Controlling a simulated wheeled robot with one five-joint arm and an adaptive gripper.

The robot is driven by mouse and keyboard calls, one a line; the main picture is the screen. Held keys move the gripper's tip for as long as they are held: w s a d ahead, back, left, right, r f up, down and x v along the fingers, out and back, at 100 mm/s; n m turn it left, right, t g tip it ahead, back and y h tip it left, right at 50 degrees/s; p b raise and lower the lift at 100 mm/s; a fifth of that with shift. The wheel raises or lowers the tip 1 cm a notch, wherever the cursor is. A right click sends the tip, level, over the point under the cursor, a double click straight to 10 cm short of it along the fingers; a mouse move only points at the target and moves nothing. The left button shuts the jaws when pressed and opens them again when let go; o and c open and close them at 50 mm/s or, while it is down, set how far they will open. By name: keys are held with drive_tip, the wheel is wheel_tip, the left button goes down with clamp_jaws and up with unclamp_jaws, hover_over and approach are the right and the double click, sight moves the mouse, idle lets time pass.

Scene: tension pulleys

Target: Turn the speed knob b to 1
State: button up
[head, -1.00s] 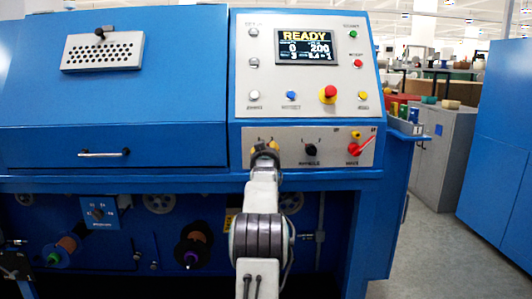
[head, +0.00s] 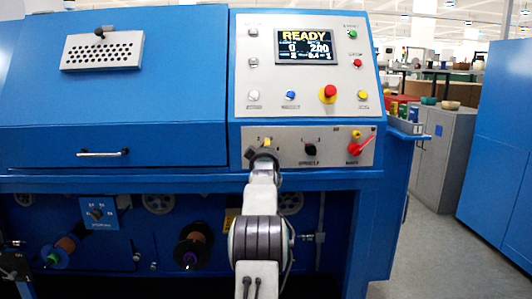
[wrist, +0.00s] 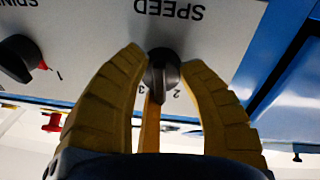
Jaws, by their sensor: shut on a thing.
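The speed knob (wrist: 163,68) is black and sits below the upside-down word SPEED in the wrist view. The digits 2 and 3 show beside it. My gripper (wrist: 163,65) has its yellow fingers on both sides of the knob and is shut on it. A narrow yellow-orange strip runs from the knob toward the palm. In the head view my gripper (head: 264,146) is at the left end of the lower grey panel (head: 285,160) and hides the knob there.
A black knob (head: 310,149) and a red-handled switch (head: 357,147) sit to the right on the same panel. Several buttons and a red mushroom button (head: 328,94) are above. The blue ledge (head: 310,176) runs just below the panel.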

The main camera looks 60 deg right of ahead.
drive_tip(key=shift+w+a+f+n, duration=0.15)
drive_tip(key=shift+w+n, duration=0.1)
drive_tip(key=shift+n, duration=0.15)
drive_tip(key=o, duration=1)
drive_tip(key=shift+w, duration=0.15)
drive_tip(key=shift+o, duration=0.8)
drive_tip(key=shift+s, duration=0.3)
drive_tip(key=shift+s+a, duration=0.1)
drive_tip(key=shift+a, duration=0.1)
drive_tip(key=v, duration=1.1)
drive_tip(key=shift+a, duration=0.2)
